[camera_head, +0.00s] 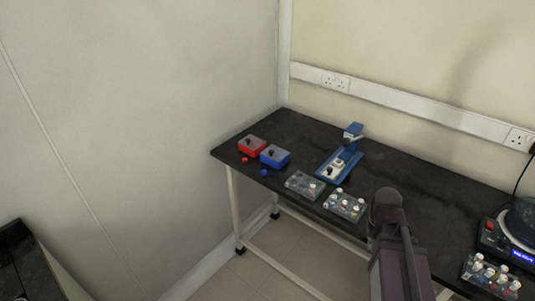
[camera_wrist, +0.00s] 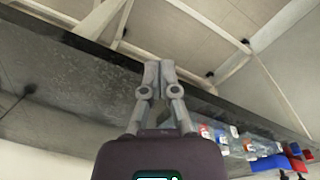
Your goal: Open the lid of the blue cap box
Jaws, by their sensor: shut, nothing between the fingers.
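The blue cap box (camera_head: 275,157) sits on the dark table near its left end, beside a similar red box (camera_head: 252,146). Its top is a greyish lid with a dark knob, and it looks closed. The blue box also shows in the wrist view (camera_wrist: 268,163), low on the right. My gripper (camera_wrist: 158,68) is shut and empty, with its fingertips together, well apart from the boxes. In the head view my arm stands at the lower right over the table's front edge, and the fingers cannot be made out there.
A blue device (camera_head: 341,165) stands right of the boxes. Small red and blue caps lie before the boxes. Another rack (camera_head: 490,279) and a round device stand far right. The table's back middle is clear.

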